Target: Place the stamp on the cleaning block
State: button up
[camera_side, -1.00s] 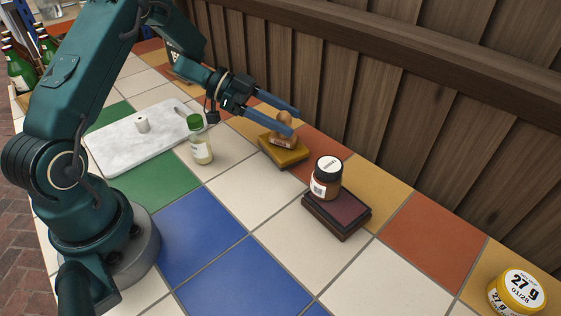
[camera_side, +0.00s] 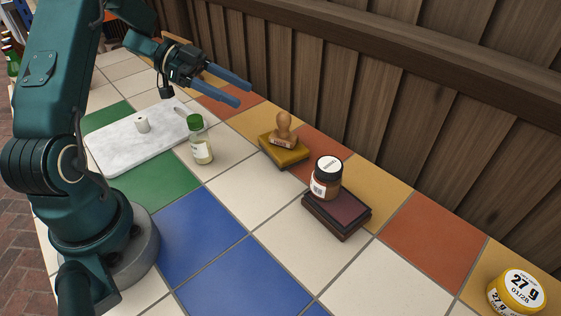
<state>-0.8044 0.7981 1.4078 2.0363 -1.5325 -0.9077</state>
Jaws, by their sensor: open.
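The stamp (camera_side: 284,129), with a round wooden knob handle, stands upright on the yellow cleaning block (camera_side: 287,158). The block lies on the tiles near the wooden wall. My gripper (camera_side: 244,93) is open and empty, with two long blue fingers. It is in the air to the upper left of the stamp, apart from it.
A small brown jar (camera_side: 326,179) stands on a dark ink pad (camera_side: 337,216) to the right of the block. A green-capped bottle (camera_side: 201,142) stands to the left, beside a white marble board (camera_side: 120,150) with a small white roll (camera_side: 142,123). A yellow tin (camera_side: 516,292) is at the lower right. Front tiles are clear.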

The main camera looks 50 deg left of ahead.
jog(key=w+r+n+t+y, duration=0.4)
jog(key=r+y, duration=0.3)
jog(key=r, duration=0.1)
jog(key=w+r+n+t+y, duration=0.3)
jog(key=w+r+t+y, duration=0.25)
jog(key=r, duration=0.25)
jog(key=s+d+f+n+g, duration=0.1)
jog(key=s+d+f+g, duration=0.2)
jog(key=s, duration=0.5)
jog(key=s+d+f+n+g, duration=0.2)
jog(key=s+d+f+g, duration=0.2)
jog(key=s, duration=0.5)
jog(key=s+d+f+n+g+h, duration=0.1)
jog(key=s+d+f+g, duration=0.3)
jog(key=s, duration=0.4)
jog(key=shift+s+d+f+n, duration=0.2)
jog(key=shift+d+n, duration=0.1)
jog(key=shift+d, duration=0.2)
